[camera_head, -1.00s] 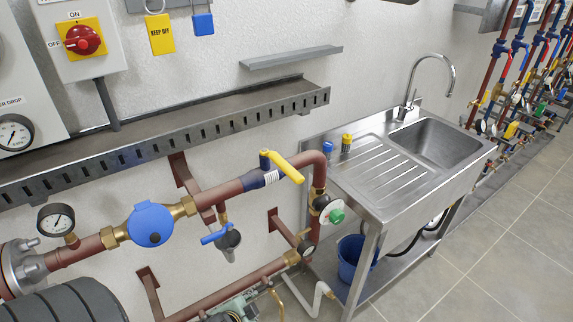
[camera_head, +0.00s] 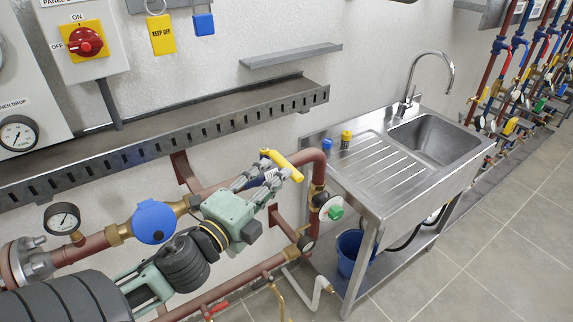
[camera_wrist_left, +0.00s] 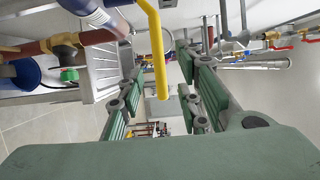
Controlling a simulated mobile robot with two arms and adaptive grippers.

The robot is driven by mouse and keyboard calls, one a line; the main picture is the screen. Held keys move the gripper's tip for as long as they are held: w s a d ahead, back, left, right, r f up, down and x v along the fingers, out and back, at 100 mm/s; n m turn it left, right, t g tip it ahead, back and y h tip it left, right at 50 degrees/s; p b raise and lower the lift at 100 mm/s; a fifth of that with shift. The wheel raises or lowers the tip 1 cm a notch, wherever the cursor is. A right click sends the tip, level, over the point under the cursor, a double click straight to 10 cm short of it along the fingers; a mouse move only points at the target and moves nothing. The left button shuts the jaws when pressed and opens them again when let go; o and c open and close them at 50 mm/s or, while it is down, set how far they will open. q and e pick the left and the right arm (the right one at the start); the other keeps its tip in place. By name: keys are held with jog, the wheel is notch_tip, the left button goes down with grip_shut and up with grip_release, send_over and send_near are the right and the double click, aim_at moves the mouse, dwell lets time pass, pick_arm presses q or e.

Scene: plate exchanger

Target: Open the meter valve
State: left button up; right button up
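The valve's yellow lever (camera_head: 287,164) sits on the red-brown pipe right of the blue round meter (camera_head: 154,222). It slants down to the right in the head view. In the left wrist view the yellow lever (camera_wrist_left: 159,50) is a bent bar reaching between my fingers. My left gripper (camera_head: 268,182) is at the lever, with its fingers spread. In the wrist view the left gripper (camera_wrist_left: 161,85) is open, with gaps between its green-grey fingers and the lever; it is not shut on it. The valve body is partly hidden by the gripper. My right gripper is not in view.
A slotted metal tray (camera_head: 170,135) runs along the wall just above the pipe. A pressure gauge (camera_head: 62,218) stands left of the meter. A green-knobbed valve (camera_head: 334,213) and a steel sink (camera_head: 380,170) lie to the right. A lower pipe (camera_head: 235,290) runs beneath.

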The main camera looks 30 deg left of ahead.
aim_at(287, 164)
pick_arm(q)
jog(key=shift+w+p, duration=0.9)
jog(key=shift+w, duration=2.25)
jog(key=shift+f, duration=0.1)
jog(key=shift+c, duration=0.4)
grip_shut()
